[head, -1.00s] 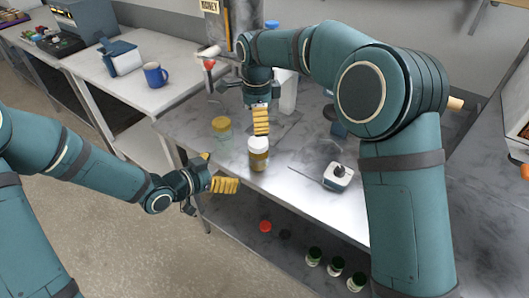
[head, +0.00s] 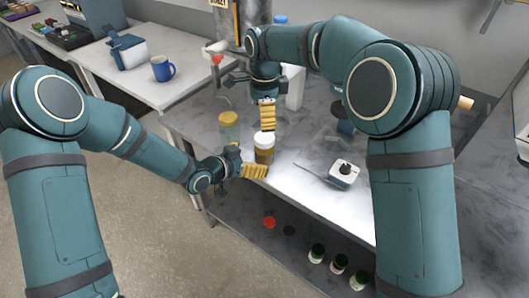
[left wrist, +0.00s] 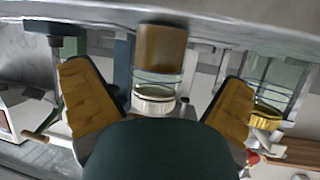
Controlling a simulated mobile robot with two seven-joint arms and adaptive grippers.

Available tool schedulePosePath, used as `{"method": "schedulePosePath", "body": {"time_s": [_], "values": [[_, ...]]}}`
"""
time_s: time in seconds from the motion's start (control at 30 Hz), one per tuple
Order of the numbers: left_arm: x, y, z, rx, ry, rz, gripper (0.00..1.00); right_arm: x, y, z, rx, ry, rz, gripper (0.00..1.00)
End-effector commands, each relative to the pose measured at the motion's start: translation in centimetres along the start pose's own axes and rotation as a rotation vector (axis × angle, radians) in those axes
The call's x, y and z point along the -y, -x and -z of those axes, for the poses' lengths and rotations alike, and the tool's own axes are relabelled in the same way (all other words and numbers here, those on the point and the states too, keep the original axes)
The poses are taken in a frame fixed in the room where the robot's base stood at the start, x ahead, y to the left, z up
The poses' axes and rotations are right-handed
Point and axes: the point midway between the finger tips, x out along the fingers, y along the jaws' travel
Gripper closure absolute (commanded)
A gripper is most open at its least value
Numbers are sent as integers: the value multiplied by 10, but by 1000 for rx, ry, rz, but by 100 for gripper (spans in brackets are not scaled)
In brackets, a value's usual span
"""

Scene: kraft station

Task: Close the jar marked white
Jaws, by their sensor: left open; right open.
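The jar with the white lid (head: 264,139) stands upright near the table's front edge, its lower part amber-brown. The lid sits on top; I cannot tell whether it is screwed down. In the left wrist view, which looks upside down, the jar (left wrist: 160,50) shows between the two yellow fingers, with a gap on each side. My left gripper (head: 250,163) is open, low beside the jar at the table edge. My right gripper (head: 268,115) is open and points down just above or behind the lid; contact there cannot be told.
A jar with a yellow lid (head: 229,125) stands just left of the white-lidded one. A small white device (head: 342,174) with a black knob lies to the right. Several dark-lidded jars (head: 338,262) and a red lid (head: 269,222) are on the lower shelf. A blue mug (head: 163,70) stands on the other table.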

Motion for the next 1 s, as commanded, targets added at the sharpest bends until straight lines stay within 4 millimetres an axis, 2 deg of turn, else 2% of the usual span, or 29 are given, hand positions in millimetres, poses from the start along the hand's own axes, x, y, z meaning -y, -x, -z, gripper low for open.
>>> {"method": "schedulePosePath", "body": {"time_s": [0.1, 0.3, 0.5, 0.77, 1.0], "values": [[-1, -21, 0, -1, -1, -2, 0, 0, 0, 0, 0, 0, 0, 11], [0, -44, 0, 0, 0, -1, 0, 0, 0, 0, 0, 0, 0, 11], [0, -53, 0, 0, 0, 0, 0, 0, 0, 0, 0, 0, 0, 11], [0, -53, 0, 0, 0, 0, 0, 0, 0, 0, 0, 0, 0, 11], [0, -53, 0, 0, 0, 0, 77, 0, 0, 0, 0, 0, 0, 11]]}}
